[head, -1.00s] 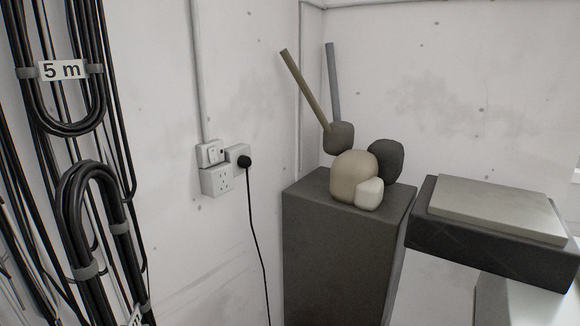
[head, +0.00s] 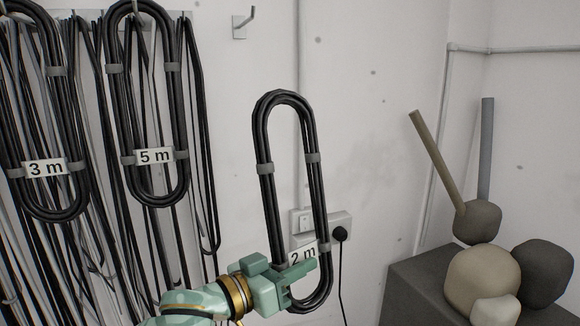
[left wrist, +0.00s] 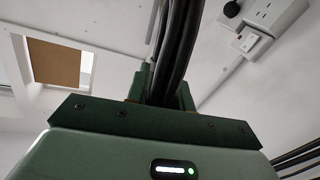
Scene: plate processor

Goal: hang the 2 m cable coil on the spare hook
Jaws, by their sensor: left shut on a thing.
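The 2 m cable coil (head: 264,200) is a long black loop with grey ties and a white "2 m" label, upright in the middle of the head view. My left gripper (head: 290,282) is shut on its lower end beside the label. In the left wrist view the black strands of the coil (left wrist: 180,50) rise from between the jaws. A bare metal hook (head: 243,22) sticks out from the wall at the top of the head view, above and left of the coil's top. The coil is apart from it. My right gripper is not in view.
The 3 m coil (head: 72,190) and 5 m coil (head: 182,130) hang at the left among several loose cables. A wall socket with a black plug (head: 340,234) sits behind the held coil. A dark plinth (head: 412,290) with rounded stones stands at the right.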

